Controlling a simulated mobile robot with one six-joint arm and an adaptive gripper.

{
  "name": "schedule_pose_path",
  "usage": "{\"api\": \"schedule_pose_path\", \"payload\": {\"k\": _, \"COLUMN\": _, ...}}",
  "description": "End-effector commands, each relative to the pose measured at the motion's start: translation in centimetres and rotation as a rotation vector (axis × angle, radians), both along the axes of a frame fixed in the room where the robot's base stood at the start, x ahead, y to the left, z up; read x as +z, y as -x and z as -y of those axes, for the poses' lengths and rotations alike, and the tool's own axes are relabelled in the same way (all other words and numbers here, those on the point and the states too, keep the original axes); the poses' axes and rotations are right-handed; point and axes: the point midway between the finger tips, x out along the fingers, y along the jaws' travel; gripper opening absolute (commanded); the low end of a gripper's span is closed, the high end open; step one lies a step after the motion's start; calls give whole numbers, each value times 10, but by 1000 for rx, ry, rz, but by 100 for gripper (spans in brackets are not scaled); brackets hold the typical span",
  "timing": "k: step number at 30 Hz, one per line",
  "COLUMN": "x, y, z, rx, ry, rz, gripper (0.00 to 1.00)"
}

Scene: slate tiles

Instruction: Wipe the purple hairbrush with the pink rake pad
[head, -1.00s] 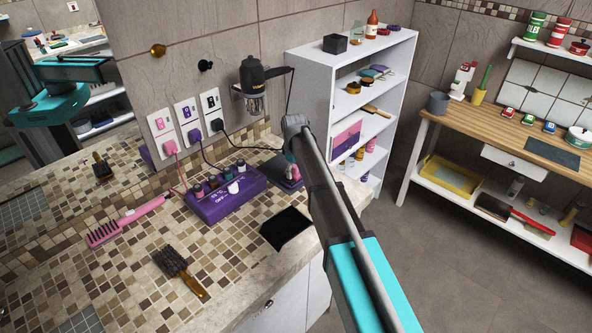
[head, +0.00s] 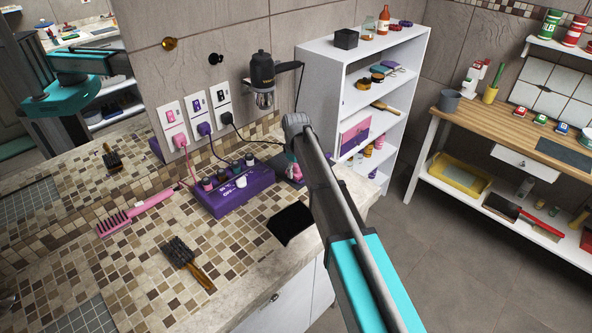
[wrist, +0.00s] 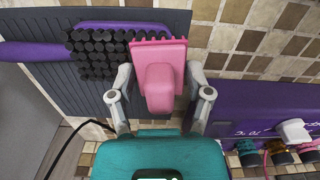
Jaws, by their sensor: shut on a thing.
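The purple hairbrush (wrist: 97,52) lies on a dark ribbed mat (wrist: 35,75) in the wrist view, its black bristles facing the camera and its handle running off to the left. My gripper (wrist: 160,88) is shut on the pink rake pad (wrist: 162,80), one finger on each side. The pad's toothed edge overlaps the right end of the brush head in this view. I cannot tell whether it touches the bristles. In the head view my arm hides most of the mat and the brush.
A purple power strip (head: 235,198) with plugs and cords sits beside the mat. A white shelf (head: 322,75) stands behind.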

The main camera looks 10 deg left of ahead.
Motion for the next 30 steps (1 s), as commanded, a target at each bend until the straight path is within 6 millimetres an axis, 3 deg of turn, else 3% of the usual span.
{"api": "schedule_pose_path", "payload": {"k": 24, "x": 55, "y": 0, "z": 0, "rx": 0, "ry": 0, "rz": 0, "gripper": 27}}
{"api": "schedule_pose_path", "payload": {"k": 30, "x": 60, "y": 0, "z": 0, "rx": 0, "ry": 0, "rz": 0, "gripper": 27}}
